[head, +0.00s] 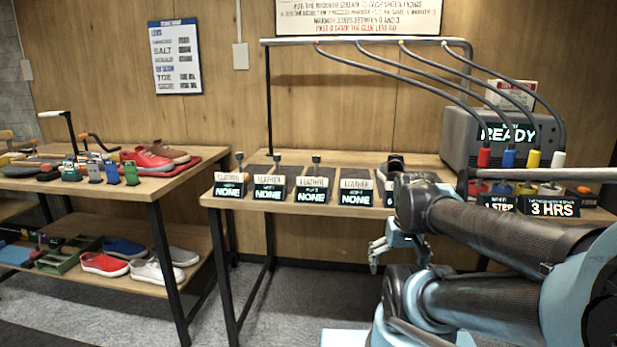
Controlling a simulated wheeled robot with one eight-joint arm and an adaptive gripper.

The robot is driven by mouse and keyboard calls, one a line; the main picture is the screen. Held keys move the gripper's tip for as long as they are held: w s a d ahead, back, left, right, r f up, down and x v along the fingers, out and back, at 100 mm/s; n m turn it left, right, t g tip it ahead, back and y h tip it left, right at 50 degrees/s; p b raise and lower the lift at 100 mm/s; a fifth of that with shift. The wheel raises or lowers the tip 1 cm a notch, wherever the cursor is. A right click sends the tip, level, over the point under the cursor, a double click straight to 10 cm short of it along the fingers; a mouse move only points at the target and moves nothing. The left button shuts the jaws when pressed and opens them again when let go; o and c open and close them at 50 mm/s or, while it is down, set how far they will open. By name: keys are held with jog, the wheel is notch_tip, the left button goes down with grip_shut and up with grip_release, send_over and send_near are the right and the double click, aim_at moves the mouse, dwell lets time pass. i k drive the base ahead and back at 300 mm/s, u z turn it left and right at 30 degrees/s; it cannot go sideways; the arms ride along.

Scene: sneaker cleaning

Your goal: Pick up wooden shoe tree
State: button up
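I cannot make out a wooden shoe tree for certain. Small wood-coloured pieces (7,134) lie at the far left edge of the picture, at the back of the left table (165,184), too small to identify. My gripper (398,262) hangs low in front of the right table, right of the picture's middle. Its fingers look spread apart with nothing between them. It is far from the left table and touches nothing that I can see.
Red sneakers (146,160) and several coloured brushes (112,172) are on the left table. More shoes (104,264) lie on its lower shelf. The right table (290,206) bears several label displays (313,190), a dark shoe and a grey machine (460,140) with hoses. Grey floor lies between the tables.

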aim_at(276, 157)
jog(key=z, duration=1.3)
jog(key=k, duration=1.15)
jog(key=u, duration=1.2)
jog(key=i, duration=1)
